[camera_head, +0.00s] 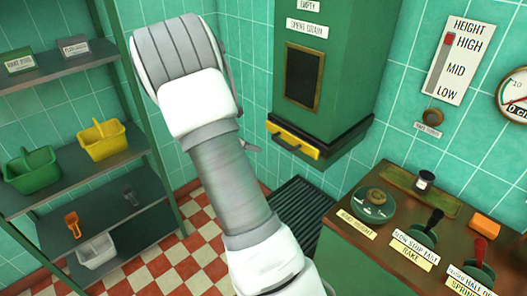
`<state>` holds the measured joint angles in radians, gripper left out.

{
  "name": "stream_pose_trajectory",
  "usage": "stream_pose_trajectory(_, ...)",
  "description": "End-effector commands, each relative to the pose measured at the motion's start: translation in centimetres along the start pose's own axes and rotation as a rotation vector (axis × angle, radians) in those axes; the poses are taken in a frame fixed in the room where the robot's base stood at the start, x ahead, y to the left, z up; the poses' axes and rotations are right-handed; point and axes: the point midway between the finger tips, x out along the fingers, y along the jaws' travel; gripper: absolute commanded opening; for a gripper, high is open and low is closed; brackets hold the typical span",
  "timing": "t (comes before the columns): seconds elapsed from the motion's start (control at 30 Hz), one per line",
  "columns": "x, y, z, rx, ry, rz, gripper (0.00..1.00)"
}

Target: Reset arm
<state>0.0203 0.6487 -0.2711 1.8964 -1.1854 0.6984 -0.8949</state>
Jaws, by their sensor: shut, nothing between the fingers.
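My arm (232,185) rises from the bottom middle of the view and leans up to the left. Its white and grey upper joint (185,70) is in front of the wall between the shelf and the green cabinet. My gripper's jaws are not in clear view; the arm hides what is behind it. A small grey pointed part sticks out to the right of the arm, and I cannot tell what it belongs to. No held object shows.
A green shelf rack (75,182) at left holds a green basket (32,170), a yellow basket (102,140) and smaller items. A green cabinet (345,60) with a yellow-fronted drawer (293,140) hangs at centre. A counter with a dial (375,203) and levers stands at right.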

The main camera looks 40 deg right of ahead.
Motion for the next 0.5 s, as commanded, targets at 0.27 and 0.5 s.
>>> stream_pose_trajectory(0.27,-1.8,0.0,0.0,0.000,0.001,0.000,0.00)
stream_pose_trajectory(0.5,-2.7,-0.3,0.3,0.046,0.015,0.002,0.00)
